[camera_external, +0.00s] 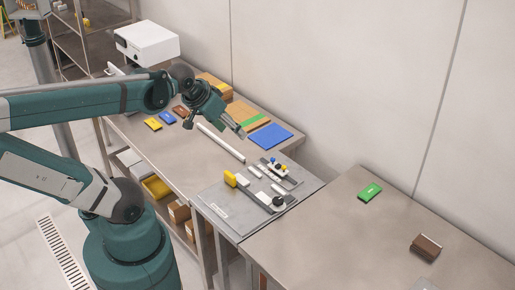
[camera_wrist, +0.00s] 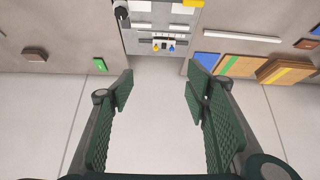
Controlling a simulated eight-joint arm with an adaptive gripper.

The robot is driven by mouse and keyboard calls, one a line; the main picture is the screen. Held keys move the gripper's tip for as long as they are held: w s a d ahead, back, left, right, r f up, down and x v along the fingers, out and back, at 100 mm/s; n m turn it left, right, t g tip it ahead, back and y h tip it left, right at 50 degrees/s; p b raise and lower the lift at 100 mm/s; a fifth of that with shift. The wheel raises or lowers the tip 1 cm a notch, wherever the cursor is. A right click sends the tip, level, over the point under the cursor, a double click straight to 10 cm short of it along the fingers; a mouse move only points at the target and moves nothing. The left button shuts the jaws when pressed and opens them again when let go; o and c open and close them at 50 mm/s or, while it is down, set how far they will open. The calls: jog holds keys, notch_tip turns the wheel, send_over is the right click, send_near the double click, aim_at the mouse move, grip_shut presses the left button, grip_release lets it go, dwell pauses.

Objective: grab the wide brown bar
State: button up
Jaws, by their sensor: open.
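A brown bar (camera_external: 426,247) lies on the right-hand table; in the wrist view it shows as a small brown block (camera_wrist: 34,54) at the upper left. A smaller dark brown piece (camera_external: 181,111) lies on the left table beside the blue and yellow pieces; it also shows at the right of the wrist view (camera_wrist: 306,44). My gripper (camera_external: 240,132) is above the left table, far from the brown bar on the right. In the wrist view its two green ribbed fingers (camera_wrist: 160,85) stand wide apart with nothing between them.
A green block (camera_external: 370,192) lies on the right table (camera_external: 335,235). A grey fixture plate (camera_external: 225,212) with a yellow block and black knobs stands between the tables. A white bar (camera_external: 221,142), blue sheet (camera_external: 270,136) and cardboard pieces lie on the left table. A wall runs behind.

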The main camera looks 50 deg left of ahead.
jog(key=w+a+r+n+g+y, duration=0.2)
jog(key=w+a+n, duration=0.5)
jog(key=w+a, duration=1.4)
jog(key=n+g+h, duration=0.2)
jog(key=n+g, duration=0.3)
jog(key=n, duration=0.6)
send_over(181, 109)
notch_tip(181, 109, down, 28)
jog(key=shift+f, duration=0.1)
jog(key=shift+f, duration=1.2)
